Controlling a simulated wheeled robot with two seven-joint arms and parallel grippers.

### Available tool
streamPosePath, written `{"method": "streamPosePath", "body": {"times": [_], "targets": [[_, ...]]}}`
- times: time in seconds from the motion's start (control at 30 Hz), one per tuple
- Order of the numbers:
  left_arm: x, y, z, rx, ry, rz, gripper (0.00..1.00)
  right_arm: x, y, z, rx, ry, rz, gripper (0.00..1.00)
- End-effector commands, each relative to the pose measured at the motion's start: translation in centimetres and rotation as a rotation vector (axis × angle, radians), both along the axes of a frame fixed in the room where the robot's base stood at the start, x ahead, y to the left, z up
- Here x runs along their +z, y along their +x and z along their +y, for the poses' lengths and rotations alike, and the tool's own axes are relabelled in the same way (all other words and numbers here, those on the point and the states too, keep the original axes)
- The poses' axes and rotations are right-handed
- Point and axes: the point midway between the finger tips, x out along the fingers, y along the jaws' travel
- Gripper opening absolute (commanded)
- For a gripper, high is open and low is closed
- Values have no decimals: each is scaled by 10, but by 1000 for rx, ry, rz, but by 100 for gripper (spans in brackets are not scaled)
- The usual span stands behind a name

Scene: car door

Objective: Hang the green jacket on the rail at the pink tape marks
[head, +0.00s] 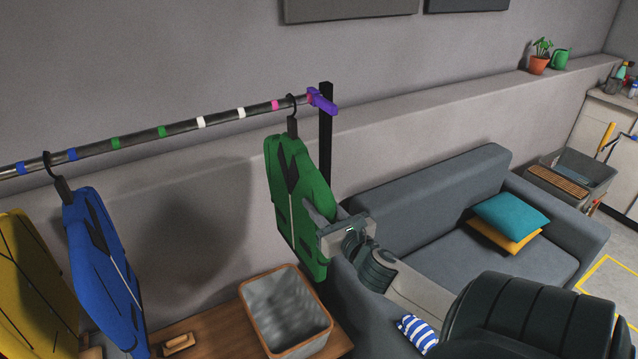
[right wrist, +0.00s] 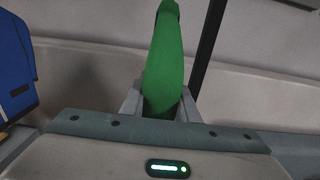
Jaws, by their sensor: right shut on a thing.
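The green jacket (head: 290,190) hangs upright on a dark hanger at the right end of the rail (head: 180,128). Its hook (head: 292,102) is at the rail, just right of a pink tape mark (head: 275,104) and left of the purple end piece (head: 322,101). A second pink patch shows beside that piece. I cannot tell if the hook bears on the rail. My right gripper (head: 318,218) is shut on the jacket's right edge. In the right wrist view the jacket (right wrist: 165,60) stands between the fingers. My left gripper is not in view.
A blue jacket (head: 100,265) and a yellow jacket (head: 30,290) hang at the left. Below are a grey bin (head: 285,310) and a wooden bench (head: 205,335). A black post (head: 326,150) stands behind the green jacket. A grey sofa (head: 430,200) is at the right.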

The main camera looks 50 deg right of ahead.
Motion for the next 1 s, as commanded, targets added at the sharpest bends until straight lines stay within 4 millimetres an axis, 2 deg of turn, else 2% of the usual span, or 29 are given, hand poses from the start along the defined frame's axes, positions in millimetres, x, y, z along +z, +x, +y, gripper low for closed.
{"method": "streamPosePath", "body": {"times": [0.17, 0.2, 0.27, 0.73, 1.0], "targets": [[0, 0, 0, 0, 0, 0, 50, 1, 0, 0, 1, -2, -3, 0], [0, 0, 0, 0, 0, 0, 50, 1, 0, 0, 1, -2, -3, 38], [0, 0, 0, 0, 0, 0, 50, 1, 0, 0, 1, -2, -3, 50], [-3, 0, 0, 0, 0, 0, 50, -2, -5, 1, 0, 1, 2, 50], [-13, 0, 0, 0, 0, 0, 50, -4, -30, 9, 0, 0, 3, 50]]}}
